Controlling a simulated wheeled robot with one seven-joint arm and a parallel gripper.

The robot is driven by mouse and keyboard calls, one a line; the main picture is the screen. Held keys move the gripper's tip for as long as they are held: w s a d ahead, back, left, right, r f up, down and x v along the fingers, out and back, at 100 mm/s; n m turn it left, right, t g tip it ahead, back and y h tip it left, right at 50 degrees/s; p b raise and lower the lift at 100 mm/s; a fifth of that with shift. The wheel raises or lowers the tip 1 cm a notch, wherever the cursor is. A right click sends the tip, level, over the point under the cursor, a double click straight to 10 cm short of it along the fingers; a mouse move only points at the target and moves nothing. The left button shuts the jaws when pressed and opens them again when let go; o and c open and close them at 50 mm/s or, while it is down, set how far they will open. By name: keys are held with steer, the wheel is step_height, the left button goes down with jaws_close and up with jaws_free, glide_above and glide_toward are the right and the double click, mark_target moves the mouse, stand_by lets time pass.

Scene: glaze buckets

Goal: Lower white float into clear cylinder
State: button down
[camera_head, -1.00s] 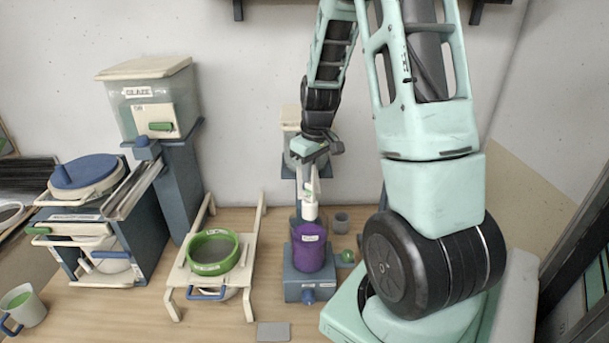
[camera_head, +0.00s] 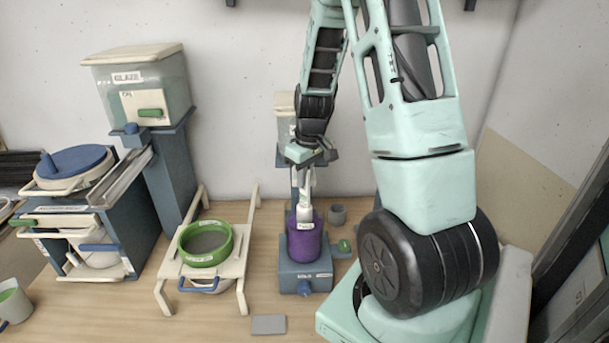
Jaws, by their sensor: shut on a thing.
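The clear cylinder (camera_head: 305,241) stands upright on a blue-grey base in the middle of the table and holds purple liquid. The white float (camera_head: 305,206) is upright at the cylinder's mouth, and its lower end appears to be inside, at or near the purple liquid. Whether it touches the wall or the liquid cannot be told. My gripper (camera_head: 305,172) is shut on the float's upper part, above the cylinder. The fingertips are small and partly hidden by the wrist.
A green-rimmed sieve (camera_head: 206,244) sits on a cream stand to the left. A small grey cup (camera_head: 337,214) and a green-topped item (camera_head: 344,246) are close on the right. A grey plate (camera_head: 268,324) lies in front. A glaze tank (camera_head: 138,95) stands back left.

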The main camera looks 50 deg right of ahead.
mark_target(304, 204)
steer(key=shift+f+b, duration=2.65)
steer(key=shift+f, duration=1.15)
steer(key=c, duration=1.4)
jaws_free()
steer(key=r+b, duration=0.1)
steer(key=r, duration=0.4)
steer(key=s+r+b, duration=0.1)
steer(key=r, duration=0.5)
steer(key=s+r+b, duration=0.1)
steer(key=r, duration=0.5)
steer(key=shift+a+r, duration=0.1)
steer(key=shift+r, duration=0.05)
